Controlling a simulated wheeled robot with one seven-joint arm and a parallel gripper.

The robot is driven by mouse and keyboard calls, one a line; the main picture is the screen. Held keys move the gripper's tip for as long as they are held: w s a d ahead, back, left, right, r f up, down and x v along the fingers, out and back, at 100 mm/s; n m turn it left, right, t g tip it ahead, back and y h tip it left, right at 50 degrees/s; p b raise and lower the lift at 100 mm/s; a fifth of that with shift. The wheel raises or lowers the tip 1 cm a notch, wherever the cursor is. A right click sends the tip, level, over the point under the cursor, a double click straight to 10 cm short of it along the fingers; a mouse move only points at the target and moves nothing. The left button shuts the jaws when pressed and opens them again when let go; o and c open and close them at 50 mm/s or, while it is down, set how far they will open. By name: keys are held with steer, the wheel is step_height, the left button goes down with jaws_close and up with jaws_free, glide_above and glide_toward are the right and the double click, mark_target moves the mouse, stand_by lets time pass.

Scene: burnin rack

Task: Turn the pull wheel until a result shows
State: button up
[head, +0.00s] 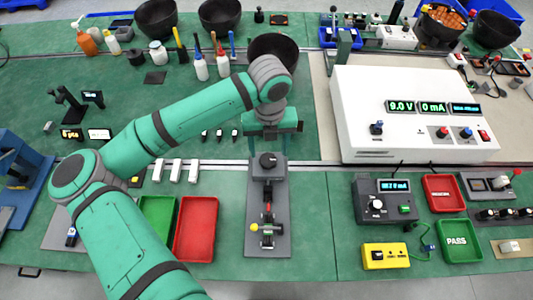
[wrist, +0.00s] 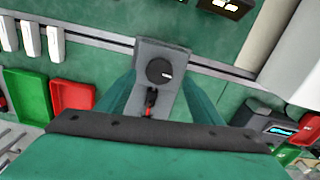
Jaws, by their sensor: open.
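The pull wheel appears to be the round black knob (head: 268,160) with a white mark, on top of a grey upright stand (head: 281,215) at the centre front. It also shows in the wrist view (wrist: 159,71), with its mark pointing right. My gripper (head: 271,130) is open and empty, just behind and above the knob in the head view. In the wrist view its green fingers (wrist: 160,92) lie either side of the stand, apart from the knob. Below the knob, the stand carries a red and black part and a yellow-ended lever (head: 254,227). No result readout shows on the stand.
Red (head: 196,228) and green (head: 157,219) trays lie left of the stand. A black meter (head: 385,200) with a lit display, a yellow box (head: 385,256) and PASS tray (head: 458,241) lie right. A white power supply (head: 408,115) stands behind right. Green mat beside the stand is clear.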

mark_target(268, 158)
step_height(268, 158, down, 4)
steer(key=shift+d+r, duration=0.1)
steer(key=shift+r, duration=0.15)
steer(key=shift+a+f, duration=0.2)
steer(key=shift+f, duration=0.2)
steer(key=shift+w, duration=0.1)
steer(key=c, duration=1.1)
